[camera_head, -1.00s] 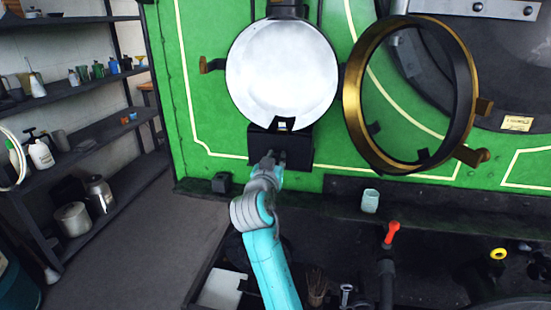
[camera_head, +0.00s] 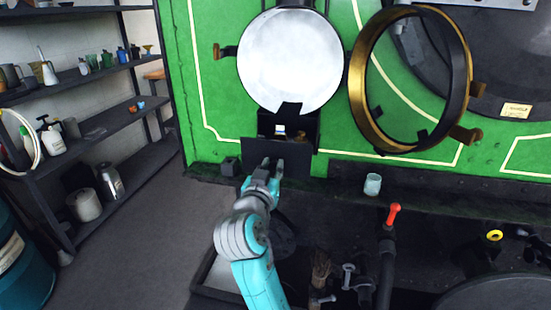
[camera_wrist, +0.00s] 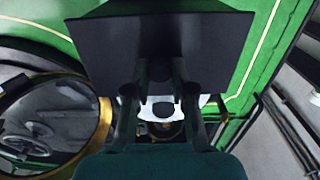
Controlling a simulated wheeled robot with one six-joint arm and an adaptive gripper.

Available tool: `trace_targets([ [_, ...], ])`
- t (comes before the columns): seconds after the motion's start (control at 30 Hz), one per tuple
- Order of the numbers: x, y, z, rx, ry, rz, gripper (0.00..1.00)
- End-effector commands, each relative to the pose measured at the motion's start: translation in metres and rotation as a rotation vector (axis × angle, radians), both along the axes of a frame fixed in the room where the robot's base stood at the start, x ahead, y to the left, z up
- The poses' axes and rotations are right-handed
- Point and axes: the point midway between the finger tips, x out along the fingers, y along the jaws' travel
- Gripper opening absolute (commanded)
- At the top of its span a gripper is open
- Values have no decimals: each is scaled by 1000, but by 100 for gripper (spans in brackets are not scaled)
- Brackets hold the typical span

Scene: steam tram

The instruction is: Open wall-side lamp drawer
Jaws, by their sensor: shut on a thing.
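The lamp drawer (camera_head: 276,158) is a black box under the round white lamp face (camera_head: 291,62) on the green front. It stands pulled out toward me, with its flat black front facing me and an opening behind it. Small pale and yellowish items (camera_head: 281,131) show inside. My gripper (camera_head: 265,168) is at the middle of the drawer front, shut on its handle. The wrist view shows the dark front panel (camera_wrist: 110,50) filling the upper middle with my fingers (camera_wrist: 162,90) against it. The handle itself is mostly hidden by the fingers.
The brass-rimmed lamp door (camera_head: 460,60) hangs open at the right. A pale cup (camera_head: 372,184) and a small black block (camera_head: 230,166) stand on the ledge. A red-topped lever (camera_head: 393,214) rises at the right of my arm. Shelves (camera_head: 110,120) line the left; the floor between is clear.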

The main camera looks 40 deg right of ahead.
Motion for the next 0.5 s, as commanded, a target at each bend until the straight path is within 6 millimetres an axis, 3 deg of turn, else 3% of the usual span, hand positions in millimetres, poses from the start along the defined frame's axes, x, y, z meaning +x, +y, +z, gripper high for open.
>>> trace_targets([
  [0.3, -1, 3, 0, 1, -1, 2, 0],
  [0.33, -1, 3, 0, 0, 0, 2, 26],
  [0.4, -1, 3, 0, 1, -1, 2, 44],
  [0.43, -1, 2, 0, 1, -1, 2, 48],
  [0.5, -1, 2, 0, 0, 0, 2, 48],
])
